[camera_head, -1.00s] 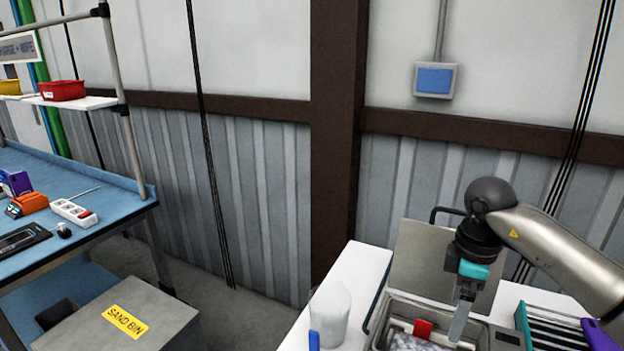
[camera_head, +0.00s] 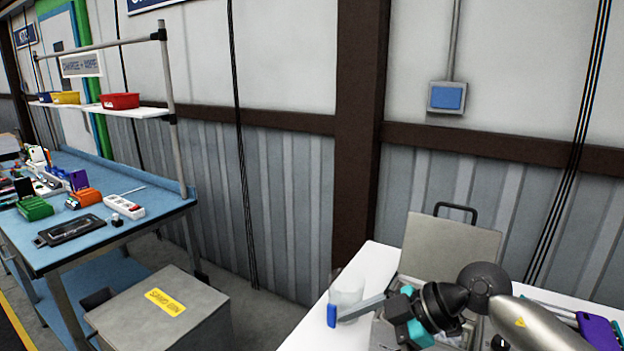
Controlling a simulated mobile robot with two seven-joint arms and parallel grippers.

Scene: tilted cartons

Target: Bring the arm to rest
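One arm of mine comes in from the lower right; it is my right arm. The second finger is not clearly seen, so the opening is unclear. I see nothing held. My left gripper is out of view.
A case with a raised grey lid (camera_head: 447,250) stands behind my wrist, its inside mostly hidden. A small blue object (camera_head: 332,316) is near the fingertip. A purple item (camera_head: 597,332) lies at right. The sand bin (camera_head: 160,310) and blue workbench (camera_head: 150,210) are at left.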

